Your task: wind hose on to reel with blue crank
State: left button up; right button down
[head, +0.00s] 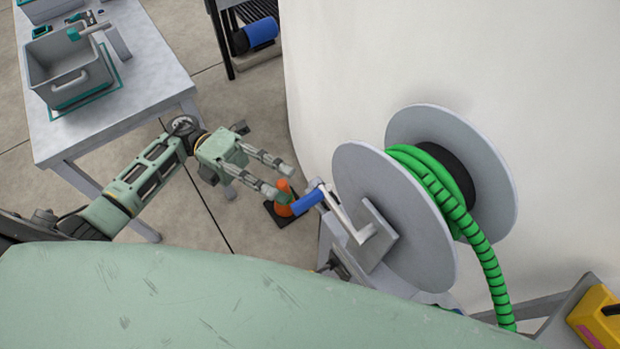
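The hose reel (385,205) with grey discs stands at the right. A green hose with black bands (462,215) is partly wound on its drum and hangs down toward the bottom right. The blue crank handle (308,201) sits at the end of a pale crank arm (345,215) on the reel's left side. My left gripper (283,181) is open, its two fingers pointing right, just up and left of the blue handle. My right gripper is not in view.
A grey table (135,85) at the upper left bears a grey tote (65,50). A large pale tank wall (400,60) rises behind the reel. A yellow object (592,316) is at bottom right.

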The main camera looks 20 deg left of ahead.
aim_at(304, 206)
pick_arm(q)
jog(key=x, duration=0.2)
jog(key=p+x, duration=0.1)
jog(key=x, duration=0.1)
jog(key=p+x, duration=0.1)
jog(key=x, duration=0.1)
jog(key=shift+s+d+r, duration=0.2)
jog(key=shift+s+r, duration=0.05)
jog(key=shift+s, duration=0.1)
jog(key=shift+s+d+f+p, duration=0.1)
jog(key=shift+d+p, duration=0.2)
jog(key=shift+d, duration=0.05)
jog(key=shift+c, duration=0.4)
grip_shut()
